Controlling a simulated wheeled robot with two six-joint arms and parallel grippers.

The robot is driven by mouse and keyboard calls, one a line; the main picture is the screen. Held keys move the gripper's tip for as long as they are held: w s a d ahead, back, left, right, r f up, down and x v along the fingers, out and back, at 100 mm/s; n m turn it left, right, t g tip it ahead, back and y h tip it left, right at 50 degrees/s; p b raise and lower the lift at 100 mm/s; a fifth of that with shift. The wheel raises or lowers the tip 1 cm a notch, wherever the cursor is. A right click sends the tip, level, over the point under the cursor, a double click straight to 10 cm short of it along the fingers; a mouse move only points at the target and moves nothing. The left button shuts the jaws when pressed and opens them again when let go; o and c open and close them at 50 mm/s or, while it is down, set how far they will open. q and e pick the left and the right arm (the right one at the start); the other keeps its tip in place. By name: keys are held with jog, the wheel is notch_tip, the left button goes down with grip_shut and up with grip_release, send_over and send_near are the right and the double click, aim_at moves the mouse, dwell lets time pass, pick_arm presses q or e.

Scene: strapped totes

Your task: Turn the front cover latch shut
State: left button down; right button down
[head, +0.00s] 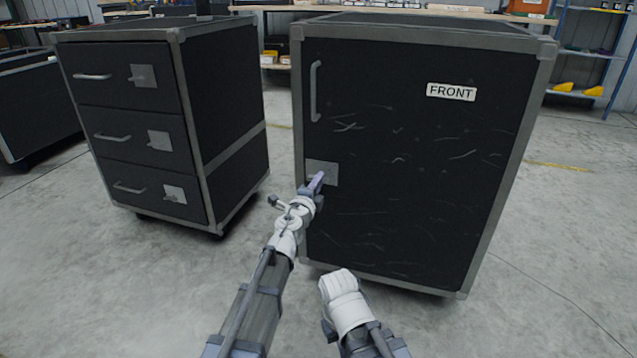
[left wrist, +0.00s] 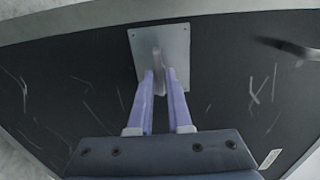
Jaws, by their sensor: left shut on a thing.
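The black case with the FRONT label (head: 451,91) stands ahead, and its scuffed front cover (head: 420,190) is closed flush. The latch has a grey square plate (head: 329,172) near the cover's left edge. My left gripper (head: 317,181) is at this plate and hides most of the latch handle in the head view. In the left wrist view its two purple fingers (left wrist: 163,88) are shut on the grey latch handle (left wrist: 157,60), in front of the plate (left wrist: 174,45). My right arm shows at the bottom of the head view, but its fingers cannot be made out.
A cover handle (head: 315,91) is above the latch; it also shows in the left wrist view (left wrist: 296,48). A black case with three latched drawers (head: 135,120) stands to the left, across a narrow gap. Grey floor (head: 560,250) is clear at right.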

pick_arm(q)
jog(key=c, duration=1)
grip_release()
jog(key=shift+o, duration=0.2)
jog(key=v, duration=0.7)
jog(key=shift+s, duration=0.35)
jog(key=shift+a+r, duration=0.1)
jog(key=shift+a, duration=0.05)
